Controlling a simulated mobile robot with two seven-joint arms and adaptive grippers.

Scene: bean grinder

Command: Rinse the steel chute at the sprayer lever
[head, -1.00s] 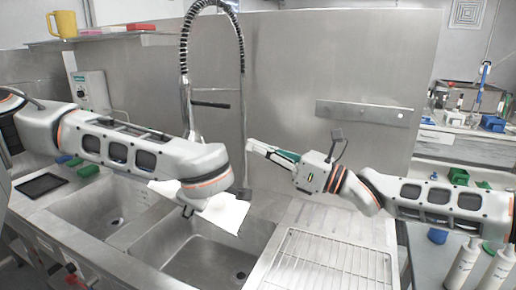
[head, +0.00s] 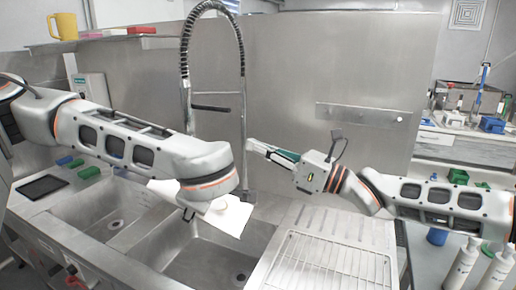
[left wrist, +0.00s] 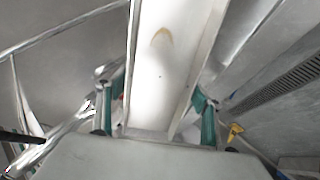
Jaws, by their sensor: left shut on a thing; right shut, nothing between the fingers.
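The chute shows in the left wrist view (left wrist: 165,85) as a pale trough with raised side walls. A brown curved stain lies on its floor, with small dark specks below. My left gripper (left wrist: 157,112) is shut on the chute, one finger at each side. In the head view the chute (head: 238,220) hangs tilted above the sinks, partly hidden by my left wrist. My right gripper (head: 257,149) is shut and empty, right of the hose.
Two sink basins (head: 205,262) lie below the left arm. A drainboard with a wire rack (head: 330,262) is at the right, its top clear. Green and blue blocks and a black tray (head: 42,187) sit at the left edge. White bottles (head: 462,268) stand at the lower right.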

